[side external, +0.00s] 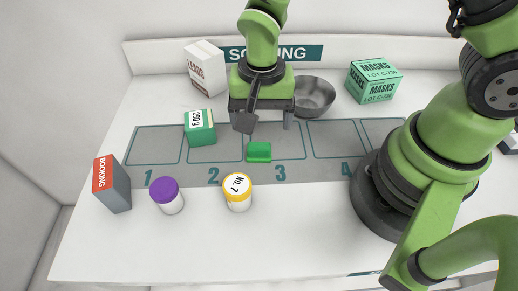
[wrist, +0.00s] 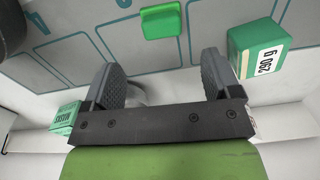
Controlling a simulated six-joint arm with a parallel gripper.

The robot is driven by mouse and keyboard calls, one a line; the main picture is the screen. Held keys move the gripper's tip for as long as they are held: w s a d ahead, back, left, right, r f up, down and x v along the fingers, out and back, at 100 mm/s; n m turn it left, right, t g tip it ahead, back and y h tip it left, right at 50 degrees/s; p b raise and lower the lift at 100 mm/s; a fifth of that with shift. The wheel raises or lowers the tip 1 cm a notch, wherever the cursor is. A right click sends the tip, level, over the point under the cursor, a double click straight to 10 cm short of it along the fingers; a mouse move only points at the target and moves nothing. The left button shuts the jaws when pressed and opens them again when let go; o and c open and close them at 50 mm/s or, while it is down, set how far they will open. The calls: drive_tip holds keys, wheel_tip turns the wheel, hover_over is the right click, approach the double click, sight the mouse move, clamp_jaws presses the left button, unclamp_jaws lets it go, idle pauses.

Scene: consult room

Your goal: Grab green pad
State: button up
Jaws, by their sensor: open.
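The green pad (side external: 259,152) is a small bright green block lying on the grey mat in the side view, between the numbers 2 and 3. It also shows in the wrist view (wrist: 161,20) at the top middle, flat on the mat. My gripper (side external: 262,122) is above the mat, behind the pad in the side view and apart from it. In the wrist view its two dark fingers (wrist: 162,78) are spread wide with nothing between them. The pad lies beyond the fingertips there.
A yellow-lidded jar (side external: 238,193), purple-lidded jar (side external: 168,196) and booking box (side external: 112,184) stand in front.

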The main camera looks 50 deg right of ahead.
sight(259, 143)
drive_tip(key=f, duration=0.7)
drive_tip(key=shift+a+f, duration=0.15)
drive_tip(key=shift+a, duration=0.15)
drive_tip(key=c, duration=1)
